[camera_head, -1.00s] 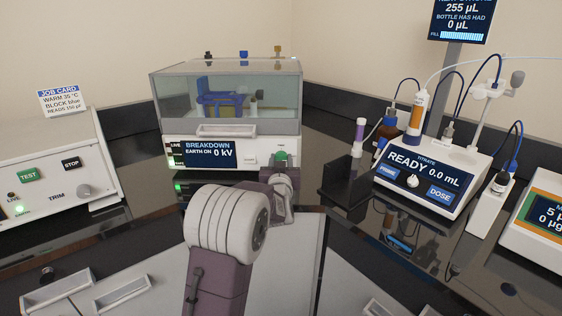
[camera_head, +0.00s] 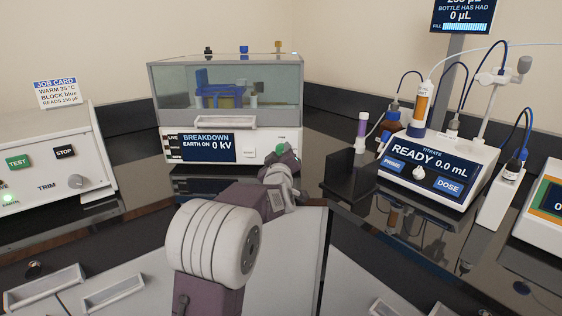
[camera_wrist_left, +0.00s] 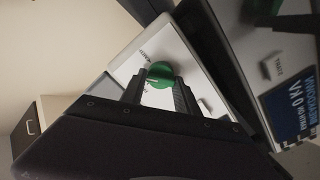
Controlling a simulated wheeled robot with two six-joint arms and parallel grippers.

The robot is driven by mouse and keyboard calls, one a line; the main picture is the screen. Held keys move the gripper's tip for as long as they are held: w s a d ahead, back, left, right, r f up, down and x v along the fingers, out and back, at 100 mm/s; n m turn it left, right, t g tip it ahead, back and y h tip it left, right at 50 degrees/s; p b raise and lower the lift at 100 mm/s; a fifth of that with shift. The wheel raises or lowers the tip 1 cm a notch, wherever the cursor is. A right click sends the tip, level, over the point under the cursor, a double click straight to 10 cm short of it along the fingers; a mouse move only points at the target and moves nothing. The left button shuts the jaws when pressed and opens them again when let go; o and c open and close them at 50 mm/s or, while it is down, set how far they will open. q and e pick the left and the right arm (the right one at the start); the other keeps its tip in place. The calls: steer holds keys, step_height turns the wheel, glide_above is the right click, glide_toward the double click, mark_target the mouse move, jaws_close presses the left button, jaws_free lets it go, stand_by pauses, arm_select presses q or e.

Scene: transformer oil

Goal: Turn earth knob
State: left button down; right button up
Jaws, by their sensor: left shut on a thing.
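The green earth knob (camera_wrist_left: 161,74) sits on the white front panel of the breakdown tester (camera_head: 250,141). In the left wrist view the two dark fingers of my left gripper (camera_wrist_left: 160,86) are on either side of the knob and closed on it. In the head view the knob (camera_head: 283,149) shows just past my left gripper (camera_head: 281,158), at the panel's lower right. The tester's screen (camera_head: 208,146) reads "EARTH ON 0 kV". My right gripper is in neither view.
A titrator (camera_head: 435,175) with bottles and tubes stands to the right, with a black holder (camera_head: 350,180) beside it. A white unit with TEST and STOP buttons (camera_head: 55,165) stands at the left. Glossy black bench lies between them.

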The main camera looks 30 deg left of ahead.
arm_select(q)
steer(key=n+b, duration=0.1)
steer(key=n, duration=0.1)
steer(key=n+b, duration=0.1)
steer(key=b, duration=0.1)
steer(key=n+b, duration=0.1)
steer(key=n, duration=0.1)
steer(key=shift+a+f+n, duration=0.1)
steer(key=shift+f+n, duration=0.2)
steer(key=shift+r+n+b, duration=0.1)
steer(key=shift+n+b, duration=1.5)
steer(key=shift+n, duration=0.7)
steer(key=c, duration=0.9)
jaws_free()
